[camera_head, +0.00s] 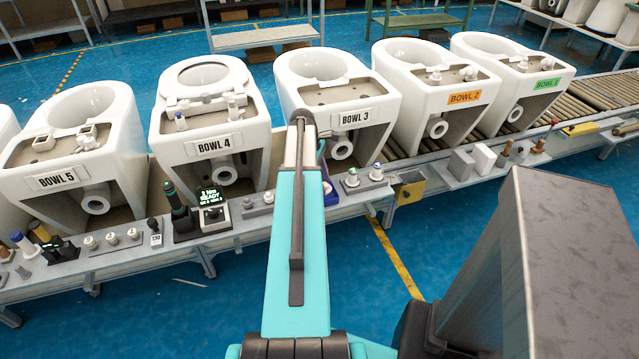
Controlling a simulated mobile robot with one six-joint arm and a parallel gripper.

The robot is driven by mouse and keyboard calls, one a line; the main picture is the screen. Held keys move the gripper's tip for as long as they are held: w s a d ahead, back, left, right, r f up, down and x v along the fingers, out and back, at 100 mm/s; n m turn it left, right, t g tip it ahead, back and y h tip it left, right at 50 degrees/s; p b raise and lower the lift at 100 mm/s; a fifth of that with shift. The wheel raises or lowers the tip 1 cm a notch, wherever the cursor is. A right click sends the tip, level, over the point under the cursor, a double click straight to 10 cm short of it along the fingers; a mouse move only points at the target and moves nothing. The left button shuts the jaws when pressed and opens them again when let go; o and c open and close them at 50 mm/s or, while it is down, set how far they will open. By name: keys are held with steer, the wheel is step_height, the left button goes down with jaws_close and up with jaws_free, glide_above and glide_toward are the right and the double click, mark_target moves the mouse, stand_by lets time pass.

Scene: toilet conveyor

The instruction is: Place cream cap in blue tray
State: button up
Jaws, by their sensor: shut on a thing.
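My teal arm reaches from the bottom middle up to the conveyor edge in front of BOWL 3. My gripper is hidden behind the arm, so its jaws and anything between them do not show. A sliver of dark and bluish parts shows just right of the arm's far end; I cannot tell what it is. Small pale caps (112,239) stand on the front rail at the left, below BOWL 5. I cannot tell if any of them is the cream cap.
White toilet bowls stand in a row on the conveyor, among them BOWL 4 (204,110) and BOWL 3 (325,95). The front rail holds a green-and-black tool (178,205), a lit display (211,196) and pale blocks (481,158). Blue floor lies open in front.

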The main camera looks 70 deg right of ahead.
steer(key=shift+w+d+f, duration=0.15)
steer(key=shift+w+d, duration=0.95)
steer(key=shift+d, duration=0.05)
steer(key=shift+f+p, duration=0.5)
steer(key=shift+f, duration=1.25)
steer(key=shift+f, duration=0.1)
steer(key=o, duration=1.1)
steer(key=shift+o, duration=0.2)
steer(key=b+v, duration=0.1)
steer(key=v, duration=1.1)
